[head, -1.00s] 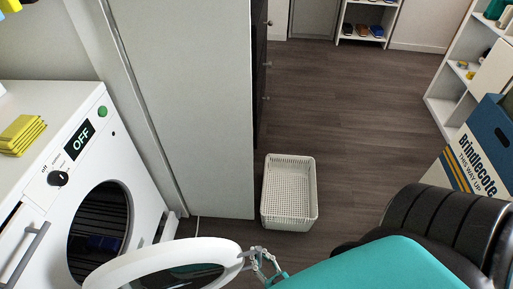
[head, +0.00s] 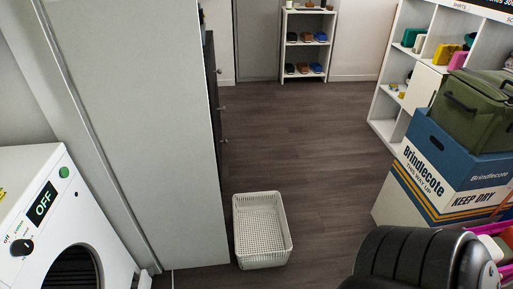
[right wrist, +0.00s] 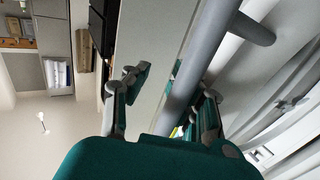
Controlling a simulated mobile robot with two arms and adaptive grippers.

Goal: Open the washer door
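The white washer (head: 95,215) stands at the lower left of the head view. Its display (head: 43,203) reads OFF. Part of its round dark opening (head: 72,268) shows uncovered at the bottom edge; the door is outside the head view. In the right wrist view my right gripper (right wrist: 157,77) has its two teal-padded fingers apart, with nothing seen between the pads. A grey bar (right wrist: 205,55), like a handle, crosses in front of the right-hand finger; I cannot tell if they touch. White curved panels (right wrist: 285,115) lie right of it. My left gripper is not in view.
A tall grey cabinet (head: 135,130) stands beside the washer. A white basket (head: 262,230) is on the floor near it. A blue-and-white box (head: 450,165) with a green case (head: 475,105) on top is at the right. The middle floor is clear.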

